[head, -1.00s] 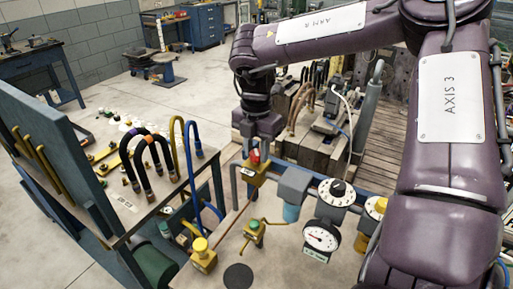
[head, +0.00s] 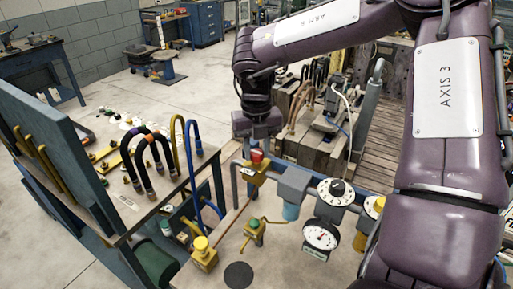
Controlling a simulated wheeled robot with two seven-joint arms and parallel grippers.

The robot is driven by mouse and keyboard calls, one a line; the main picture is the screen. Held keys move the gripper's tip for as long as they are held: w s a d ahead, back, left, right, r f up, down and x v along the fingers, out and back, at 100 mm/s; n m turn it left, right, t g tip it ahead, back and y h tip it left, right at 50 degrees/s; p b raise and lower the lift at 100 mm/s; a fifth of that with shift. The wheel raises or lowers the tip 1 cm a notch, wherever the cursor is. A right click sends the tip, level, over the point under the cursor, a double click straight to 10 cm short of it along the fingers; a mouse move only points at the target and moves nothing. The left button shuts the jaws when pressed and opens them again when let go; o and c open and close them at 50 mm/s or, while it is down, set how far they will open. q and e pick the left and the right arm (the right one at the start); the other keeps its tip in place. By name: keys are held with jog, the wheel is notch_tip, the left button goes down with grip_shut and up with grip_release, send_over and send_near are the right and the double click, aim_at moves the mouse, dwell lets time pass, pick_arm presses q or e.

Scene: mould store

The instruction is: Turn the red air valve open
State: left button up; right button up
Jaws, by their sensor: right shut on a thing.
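The red air valve (head: 257,155) sits on a brass block at the left end of the horizontal air line. My right gripper (head: 256,148) reaches down onto it from above and behind, shut on its red handle. The fingers are small here, and part of the handle is hidden by them. My left gripper is not in view.
Right of the valve on the line are a grey filter unit (head: 293,184), a black-and-white dial knob (head: 336,191) and a pressure gauge (head: 321,236). A yellow-capped valve (head: 203,253) and a green-capped valve (head: 254,231) stand in front. A bench with curved hoses (head: 150,160) is left.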

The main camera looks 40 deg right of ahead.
aim_at(256, 152)
jog(key=shift+w+r+n, duration=0.1)
jog(key=shift+r+n, duration=0.05)
jog(key=shift+n, duration=0.15)
dwell(0.4)
jog(key=o, duration=1)
jog(key=shift+c, duration=0.2)
notch_tip(256, 152, up, 8)
jog(key=shift+f+b, duration=0.15)
jog(key=shift+b, duration=0.35)
jog(key=shift+f, duration=0.1)
